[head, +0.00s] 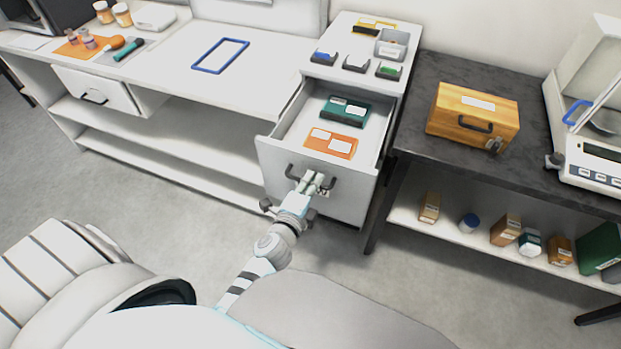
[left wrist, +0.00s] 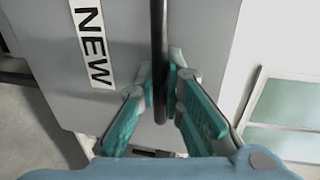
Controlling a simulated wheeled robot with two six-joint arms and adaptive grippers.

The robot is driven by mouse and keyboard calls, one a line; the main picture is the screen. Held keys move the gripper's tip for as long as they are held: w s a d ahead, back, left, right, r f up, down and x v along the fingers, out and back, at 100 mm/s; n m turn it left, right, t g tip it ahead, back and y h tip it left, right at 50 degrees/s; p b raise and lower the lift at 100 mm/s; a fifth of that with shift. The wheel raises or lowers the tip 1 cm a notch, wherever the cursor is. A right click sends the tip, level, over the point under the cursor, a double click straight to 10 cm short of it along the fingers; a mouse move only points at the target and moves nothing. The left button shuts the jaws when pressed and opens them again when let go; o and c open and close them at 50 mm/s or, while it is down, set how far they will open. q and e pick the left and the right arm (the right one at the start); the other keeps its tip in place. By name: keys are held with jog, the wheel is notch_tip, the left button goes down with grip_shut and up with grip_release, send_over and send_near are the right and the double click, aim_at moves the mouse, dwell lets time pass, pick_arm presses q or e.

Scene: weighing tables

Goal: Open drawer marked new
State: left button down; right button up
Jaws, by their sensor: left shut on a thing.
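The drawer (head: 275,158) stands pulled out of the white cabinet in the head view. It holds an orange box (head: 328,144) and a dark green box (head: 345,110). In the left wrist view its grey front (left wrist: 130,50) bears a label (left wrist: 92,42) reading NEW. My left gripper (head: 312,182) is at the drawer front, and in the left wrist view its teal fingers (left wrist: 165,92) are on either side of the dark bar handle (left wrist: 159,60), shut on it. The handle's ends also show in the head view (head: 290,172). My right gripper is not in view.
Several small items stand on the cabinet top (head: 345,30). A dark table (head: 420,90) to the right carries a wooden box (head: 473,115) and a balance (head: 590,150). A white bench (head: 180,60) with another drawer (head: 95,92) stands left. Grey floor is clear before the cabinet.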

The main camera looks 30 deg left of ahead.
pick_arm(q)
jog(key=c, duration=2)
grip_release()
jog(key=v, duration=1.2)
